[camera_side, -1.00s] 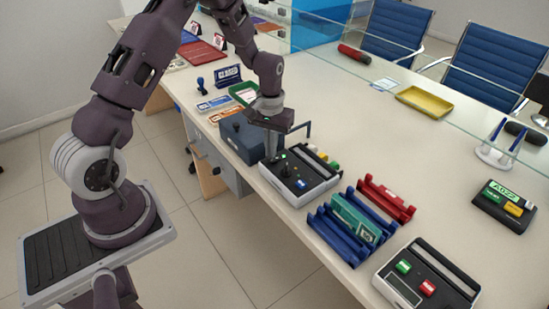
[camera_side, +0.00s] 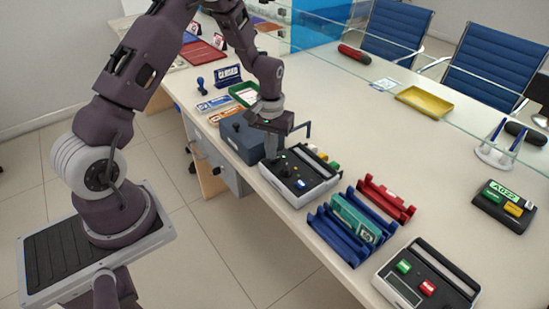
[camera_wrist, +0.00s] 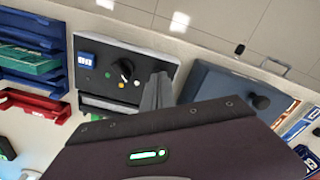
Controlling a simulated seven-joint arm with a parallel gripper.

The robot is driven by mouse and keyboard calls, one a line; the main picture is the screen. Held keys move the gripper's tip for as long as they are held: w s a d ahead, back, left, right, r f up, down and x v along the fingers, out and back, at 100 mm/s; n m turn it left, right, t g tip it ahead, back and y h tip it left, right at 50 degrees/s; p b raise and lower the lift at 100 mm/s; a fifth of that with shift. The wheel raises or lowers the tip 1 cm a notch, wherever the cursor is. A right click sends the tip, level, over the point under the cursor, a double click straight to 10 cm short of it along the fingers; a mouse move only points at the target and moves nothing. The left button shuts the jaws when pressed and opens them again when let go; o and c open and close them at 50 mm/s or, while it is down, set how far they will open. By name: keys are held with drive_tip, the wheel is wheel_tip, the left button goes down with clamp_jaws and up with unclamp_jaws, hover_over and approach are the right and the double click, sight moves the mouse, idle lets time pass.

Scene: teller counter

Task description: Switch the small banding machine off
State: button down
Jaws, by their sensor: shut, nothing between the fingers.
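The small banding machine (camera_side: 318,188) sits near the counter's front edge, a light-bodied box with a black top panel. In the wrist view its panel (camera_wrist: 106,86) carries a black knob (camera_wrist: 123,71), a blue-and-white switch or display (camera_wrist: 87,60) and small coloured dots. My gripper (camera_side: 271,155) is shut and empty, pointing down at the machine's end nearest the dark blue box. In the wrist view my fingers (camera_wrist: 158,82) show just right of the knob, seemingly apart from it. Whether the fingertips touch the panel I cannot tell.
A dark blue-grey box (camera_side: 240,137) with a handle stands close beside the machine. Blue, green and red racks (camera_side: 345,240) lie on its other side. A second machine with green and red buttons (camera_side: 428,287) is at the front right.

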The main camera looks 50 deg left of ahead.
drive_tip(key=shift+f, duration=0.5)
drive_tip(key=shift+r, duration=3.5)
drive_tip(key=s+d+r+m+t, duration=0.2)
drive_tip(key=s+d+r, duration=0.25)
drive_tip(key=r, duration=0.45)
drive_tip(key=s+d+r+m+t, duration=0.1)
drive_tip(key=s+d+r, duration=0.35)
drive_tip(key=r, duration=0.45)
drive_tip(key=s+d+r+m+t, duration=0.1)
drive_tip(key=s+d+r, duration=0.1)
drive_tip(key=s, duration=0.6)
drive_tip(key=s+d+r+m+t, duration=0.1)
drive_tip(key=s+d+m, duration=0.1)
drive_tip(key=s, duration=0.6)
drive_tip(key=shift+r+t, duration=0.3)
drive_tip(key=shift+r, duration=0.05)
drive_tip(key=shift+d, duration=0.1)
